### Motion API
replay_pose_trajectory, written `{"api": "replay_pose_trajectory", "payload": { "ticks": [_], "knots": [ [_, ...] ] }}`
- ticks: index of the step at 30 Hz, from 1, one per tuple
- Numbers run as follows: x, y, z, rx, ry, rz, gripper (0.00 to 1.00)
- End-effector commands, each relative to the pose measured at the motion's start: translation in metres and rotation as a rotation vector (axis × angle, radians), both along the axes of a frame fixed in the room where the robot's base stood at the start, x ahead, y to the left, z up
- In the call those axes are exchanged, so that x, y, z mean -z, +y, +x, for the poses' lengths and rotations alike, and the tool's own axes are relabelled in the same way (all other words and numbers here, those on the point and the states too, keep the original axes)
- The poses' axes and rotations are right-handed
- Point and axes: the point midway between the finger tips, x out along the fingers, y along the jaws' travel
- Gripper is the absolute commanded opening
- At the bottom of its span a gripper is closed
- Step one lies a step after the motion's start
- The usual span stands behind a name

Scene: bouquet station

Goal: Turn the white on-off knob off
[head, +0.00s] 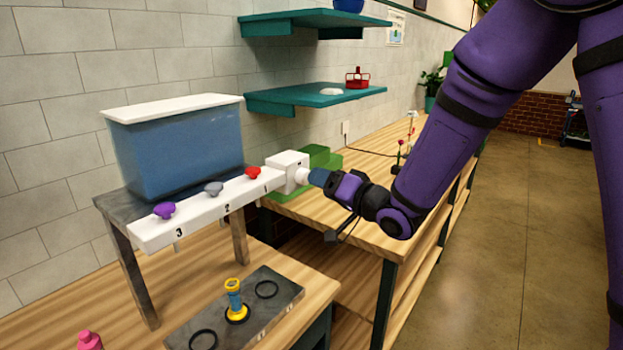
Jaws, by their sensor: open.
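A white box (288,160) forms the right end of a white bar (205,212) in front of a blue water tank (178,145). A small white knob (301,175) shows on the right face of this box, partly hidden by my gripper. My gripper (316,178) is open, its pale fingertips close to the knob from the right. I cannot tell whether they touch it or stand around it, nor which way the knob is turned. The bar also carries a purple knob (164,210), a grey knob (213,188) and a red knob (253,173), above the numbers 3, 2 and 1.
A dark tray (280,312) with ring marks holds a yellow-and-blue vial (234,300) below the bar. Green blocks (318,157) stand just behind the white box. Teal shelves (315,97) are on the wall. The wooden bench (375,150) extends to the back right, with open floor beyond.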

Motion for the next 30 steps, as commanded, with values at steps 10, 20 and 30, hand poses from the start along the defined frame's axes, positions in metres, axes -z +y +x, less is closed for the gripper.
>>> {"api": "replay_pose_trajectory", "payload": {
  "ticks": [10,20,30],
  "knots": [
    [0.0,0.029,0.029,0.001,0.0,-0.001,0.64],
    [0.0,0.032,0.031,0.001,0.0,-0.002,0.64],
    [0.0,0.032,0.031,0.001,0.0,-0.002,0.15]
  ]
}}
